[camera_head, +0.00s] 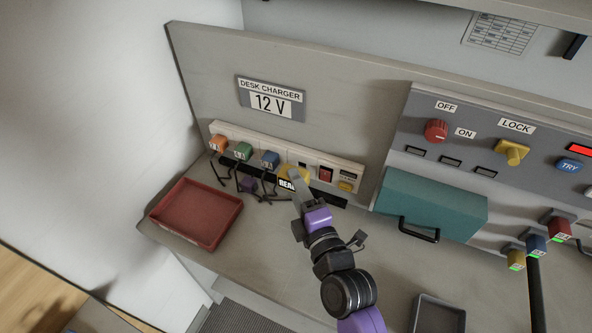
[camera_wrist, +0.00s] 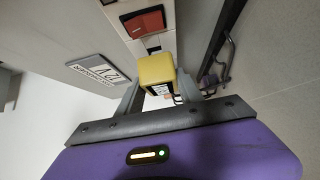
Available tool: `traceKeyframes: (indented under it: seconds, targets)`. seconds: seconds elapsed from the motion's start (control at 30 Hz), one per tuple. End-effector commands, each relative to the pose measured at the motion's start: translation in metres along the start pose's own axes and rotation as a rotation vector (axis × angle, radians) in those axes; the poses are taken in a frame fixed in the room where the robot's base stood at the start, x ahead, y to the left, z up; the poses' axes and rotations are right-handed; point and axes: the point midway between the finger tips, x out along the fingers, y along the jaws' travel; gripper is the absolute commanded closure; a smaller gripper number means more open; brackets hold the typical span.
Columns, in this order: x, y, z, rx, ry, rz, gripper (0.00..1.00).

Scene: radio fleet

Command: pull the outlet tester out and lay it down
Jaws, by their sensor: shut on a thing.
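The yellow block-shaped tester (camera_head: 288,172) is at the white outlet strip (camera_head: 225,128) on the back panel, right of the plugs. In the wrist view the tester (camera_wrist: 157,70) sits between the two fingers, with a small dark-and-white face toward me. My gripper (camera_head: 297,184) is shut on it; its fingertips also show in the wrist view (camera_wrist: 158,95). The tester is up against the strip. I cannot tell whether its pins are in the socket.
Orange (camera_head: 218,143), green (camera_head: 243,151) and blue (camera_head: 270,159) plugs with dark leads fill the strip's left side. A red switch (camera_head: 325,174) is to the right. A red tray (camera_head: 157,214) lies on the desk at left.

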Motion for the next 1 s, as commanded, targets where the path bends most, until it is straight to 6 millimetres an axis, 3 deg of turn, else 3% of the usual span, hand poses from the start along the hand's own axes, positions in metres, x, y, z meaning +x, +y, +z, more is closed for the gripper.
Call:
traceKeyframes:
  seconds: [1.0]
  targets:
    - [-0.024,0.001,-0.025,-0.001,0.000,0.000,1.00]
